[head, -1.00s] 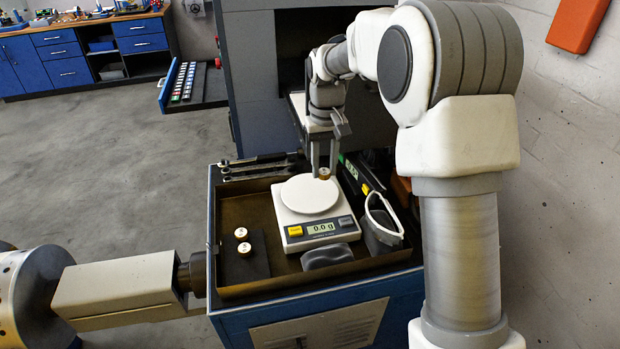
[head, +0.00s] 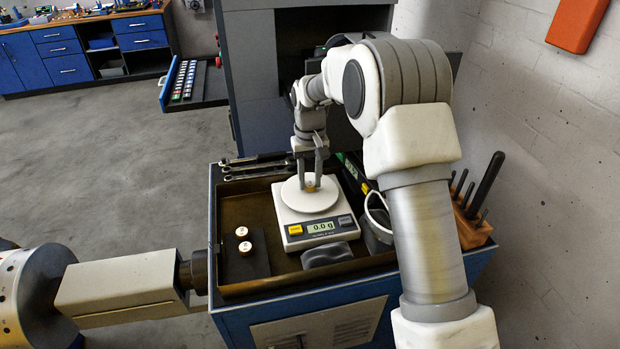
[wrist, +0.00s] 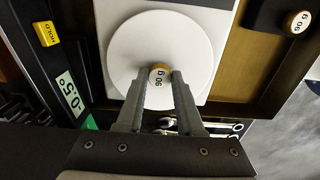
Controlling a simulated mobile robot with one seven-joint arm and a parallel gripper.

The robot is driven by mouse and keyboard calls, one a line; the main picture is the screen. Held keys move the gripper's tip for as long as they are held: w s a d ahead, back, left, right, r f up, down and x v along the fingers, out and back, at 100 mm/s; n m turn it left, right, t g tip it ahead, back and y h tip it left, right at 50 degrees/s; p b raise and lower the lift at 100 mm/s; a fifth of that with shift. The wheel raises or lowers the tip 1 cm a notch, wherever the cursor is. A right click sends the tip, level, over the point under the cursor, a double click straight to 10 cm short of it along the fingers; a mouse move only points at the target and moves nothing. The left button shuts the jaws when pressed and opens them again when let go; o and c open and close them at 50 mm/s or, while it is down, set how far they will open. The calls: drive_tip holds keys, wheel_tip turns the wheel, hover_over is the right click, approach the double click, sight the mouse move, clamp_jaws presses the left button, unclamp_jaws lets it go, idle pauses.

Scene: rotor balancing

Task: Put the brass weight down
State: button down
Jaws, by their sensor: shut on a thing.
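The brass weight (head: 312,189) is between the fingertips of my gripper (head: 311,184), which is shut on it. It is over the round white pan (head: 300,205) of the scale. In the wrist view the weight (wrist: 158,72) shows its pale labelled top near the pan's middle, between the two fingers (wrist: 157,82). I cannot tell whether it touches the pan. The scale (head: 318,236) reads 0.0 g in the head view.
Two similar weights (head: 243,239) are on a dark pad (head: 247,262) left of the scale. A grey pouch (head: 327,254) lies in front of it, and an open bin (head: 378,217) stands at its right. Wrenches (head: 255,165) lie behind, along the tray's back edge.

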sight(310, 183)
drive_tip(key=shift+f, duration=0.2)
drive_tip(key=c, duration=0.5)
unclamp_jaws()
drive_tip(key=shift+c, duration=0.2)
drive_tip(key=shift+r, duration=0.2)
wheel_tip(310, 183, up, 11)
drive_tip(key=s+d+r+t, duration=0.2)
drive_tip(key=s+d+r, duration=0.2)
drive_tip(key=s+r, duration=0.45)
drive_tip(key=s+d+m+t, duration=0.1)
drive_tip(key=s+d, duration=0.3)
drive_tip(key=s, duration=0.8)
drive_tip(key=s+d+m+t, duration=0.1)
drive_tip(key=s+d+t, duration=0.1)
drive_tip(key=s, duration=1)
drive_tip(key=shift+s+d+f+t, duration=0.35)
drive_tip(key=shift+d+f, duration=0.1)
drive_tip(key=shift+d, duration=0.4)
